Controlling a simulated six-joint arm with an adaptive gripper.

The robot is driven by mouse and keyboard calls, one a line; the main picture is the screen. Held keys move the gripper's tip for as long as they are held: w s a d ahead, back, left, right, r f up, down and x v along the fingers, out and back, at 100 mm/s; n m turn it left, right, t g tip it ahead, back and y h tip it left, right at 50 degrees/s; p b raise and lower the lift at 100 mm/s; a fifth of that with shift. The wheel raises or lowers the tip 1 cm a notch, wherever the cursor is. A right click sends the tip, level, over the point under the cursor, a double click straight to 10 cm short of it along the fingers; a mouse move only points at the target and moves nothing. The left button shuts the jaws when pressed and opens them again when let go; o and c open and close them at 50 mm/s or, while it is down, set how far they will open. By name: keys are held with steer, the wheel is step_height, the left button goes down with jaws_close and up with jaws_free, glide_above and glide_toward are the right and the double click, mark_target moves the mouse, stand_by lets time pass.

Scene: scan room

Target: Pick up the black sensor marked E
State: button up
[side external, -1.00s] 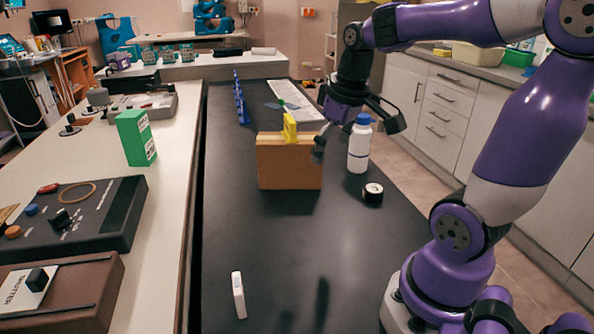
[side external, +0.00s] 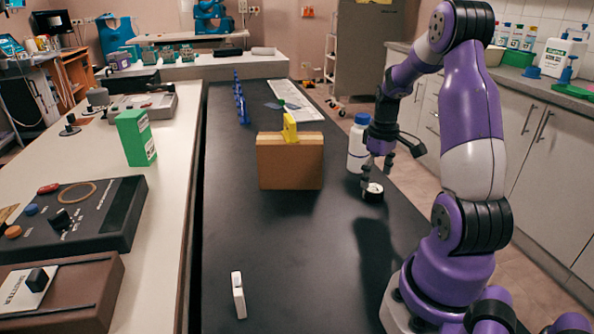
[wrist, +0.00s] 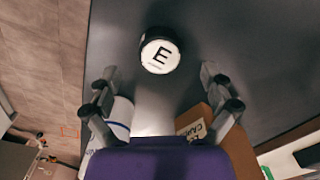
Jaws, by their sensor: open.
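The black sensor (side external: 373,193) is a short round puck with a white top. It sits on the black table, in front of the white bottle. In the wrist view the sensor (wrist: 160,51) shows its white face with a black letter E, ahead of the fingertips and roughly midway between them. My gripper (side external: 376,177) is just above the sensor in the side view, pointing down. The gripper also shows in the wrist view (wrist: 159,78), with its fingers spread wide and nothing between them.
A white bottle with a blue cap (side external: 359,145) stands close behind my gripper. A cardboard box (side external: 290,165) with a yellow object (side external: 290,128) on top stands to the left. The table (side external: 300,240) between is clear.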

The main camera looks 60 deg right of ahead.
mark_target(373, 193)
steer(key=shift+f, duration=1.45)
steer(key=c, duration=1.3)
steer(key=shift+r, duration=0.1)
